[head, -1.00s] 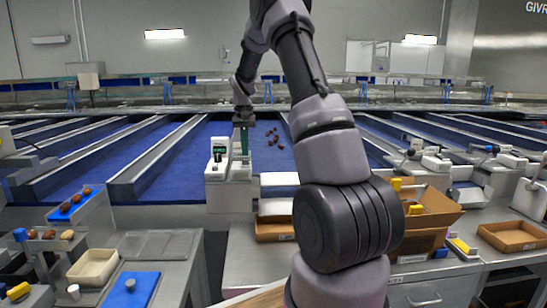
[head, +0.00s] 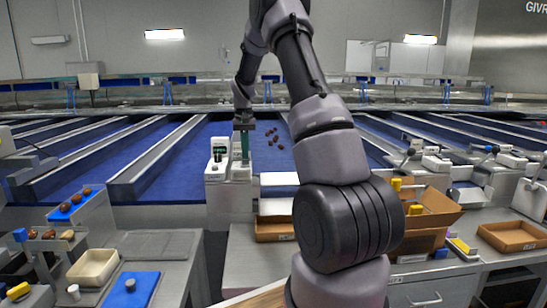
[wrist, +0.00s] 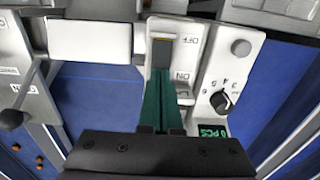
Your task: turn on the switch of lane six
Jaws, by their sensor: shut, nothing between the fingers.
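The switch (wrist: 161,52) shows in the wrist view as a dark slot with an amber edge on a white plate, marked OFF at the far end and ON nearer my gripper. My gripper (wrist: 160,78) is shut and empty, its green fingers pointing at the switch. Whether the fingertips touch it I cannot tell. In the head view my gripper (head: 245,160) is over the white control box (head: 240,174) at the lane's front end; the switch is hidden there. No lane number is readable.
Beside the switch are a black dial (wrist: 221,101) and a green counter display (wrist: 212,131). A grey lever (wrist: 12,119) stands at left in the wrist view. Dark dates (head: 273,136) lie on the blue belt. A cardboard box (head: 432,207) stands on the right bench.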

